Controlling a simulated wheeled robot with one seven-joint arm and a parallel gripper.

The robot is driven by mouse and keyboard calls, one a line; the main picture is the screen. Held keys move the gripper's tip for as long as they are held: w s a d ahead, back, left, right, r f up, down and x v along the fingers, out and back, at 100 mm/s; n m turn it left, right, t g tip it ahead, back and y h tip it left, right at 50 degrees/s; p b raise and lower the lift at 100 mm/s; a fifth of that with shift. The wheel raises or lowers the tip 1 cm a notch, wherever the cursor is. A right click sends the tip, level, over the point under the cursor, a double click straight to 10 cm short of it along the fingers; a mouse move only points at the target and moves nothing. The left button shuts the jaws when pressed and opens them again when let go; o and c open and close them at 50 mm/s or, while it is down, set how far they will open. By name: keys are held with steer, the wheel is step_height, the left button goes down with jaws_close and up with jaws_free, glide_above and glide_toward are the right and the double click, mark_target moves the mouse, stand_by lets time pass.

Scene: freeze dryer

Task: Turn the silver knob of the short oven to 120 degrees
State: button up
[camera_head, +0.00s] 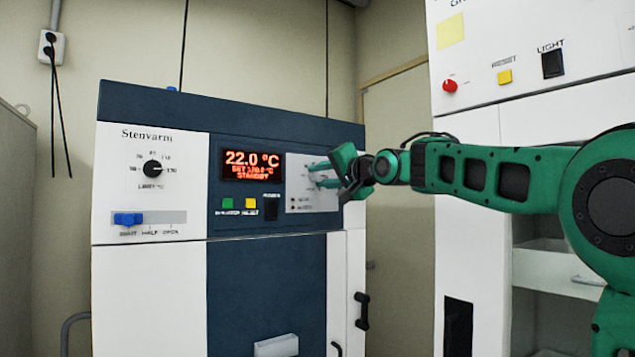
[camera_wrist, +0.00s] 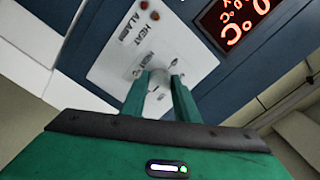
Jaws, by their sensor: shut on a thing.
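The short oven (camera_head: 150,260), marked Stenvarm, has a blue and white front. Its red display (camera_head: 252,165) reads 22.0 °C, a small SET line whose digits are hard to read, and STANDBY. The silver knob (camera_wrist: 158,80) sits on a pale panel (camera_head: 298,199) right of the display. My gripper (camera_head: 322,174) reaches in from the right and is shut on the silver knob. In the wrist view, the two green fingers of my gripper (camera_wrist: 158,92) stand on either side of the knob. The knob's pointer and scale are mostly hidden by the fingers.
A black dial (camera_head: 152,168) and a blue slider (camera_head: 128,219) are on the oven's left. Green (camera_head: 227,203) and yellow (camera_head: 251,203) buttons and a black switch (camera_head: 271,209) sit below the display. A taller white cabinet (camera_head: 466,230) stands to the right, behind my arm.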

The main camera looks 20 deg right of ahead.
steer(key=shift+w+f, duration=0.1)
steer(key=shift+f, duration=0.25)
steer(key=o, duration=1.1)
steer(key=shift+c, duration=0.2)
steer(key=shift+r, duration=0.15)
steer(key=v, duration=1)
steer(key=shift+s+d, duration=0.15)
steer(key=shift+s, duration=0.2)
